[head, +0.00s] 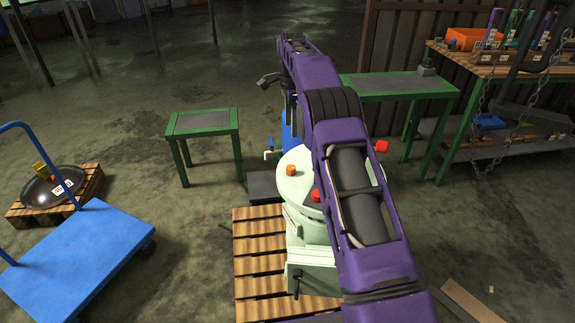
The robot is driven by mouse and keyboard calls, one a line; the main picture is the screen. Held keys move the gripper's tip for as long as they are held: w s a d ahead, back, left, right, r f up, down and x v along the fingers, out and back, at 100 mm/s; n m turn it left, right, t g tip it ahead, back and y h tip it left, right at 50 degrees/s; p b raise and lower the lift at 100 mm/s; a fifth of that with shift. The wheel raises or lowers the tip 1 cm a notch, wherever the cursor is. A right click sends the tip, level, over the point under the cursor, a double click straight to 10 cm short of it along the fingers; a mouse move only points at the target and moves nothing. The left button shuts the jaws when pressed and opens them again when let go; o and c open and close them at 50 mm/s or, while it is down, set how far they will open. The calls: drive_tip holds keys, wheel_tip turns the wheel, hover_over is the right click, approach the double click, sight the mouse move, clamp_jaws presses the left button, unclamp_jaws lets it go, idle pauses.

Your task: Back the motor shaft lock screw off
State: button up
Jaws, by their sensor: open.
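A pale green machine (293,188) stands on a wooden pallet, with an orange knob (291,170) and a red knob (316,195) on its top. A blue part (289,135) rises behind it, partly hidden by my purple arm. I cannot pick out the motor shaft lock screw; it is too small or hidden. My gripper (290,115) hangs at the far end of the arm, near the blue part. It is open, though small and dark in this view. I see nothing held in it, and I cannot tell whether it touches the machine.
The wooden pallet (257,262) lies under the machine. A small green table (205,122) stands behind left and a longer green table (395,84) behind right. A blue cart (85,255) is at left. A workbench (500,72) with an orange bin (468,39) stands at right.

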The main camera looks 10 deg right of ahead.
sight(291, 167)
wheel_tip(291, 167, down, 16)
drive_tip(key=b, duration=0.3)
drive_tip(key=shift+f, duration=0.25)
drive_tip(key=shift+c, duration=0.2)
clamp_jaws()
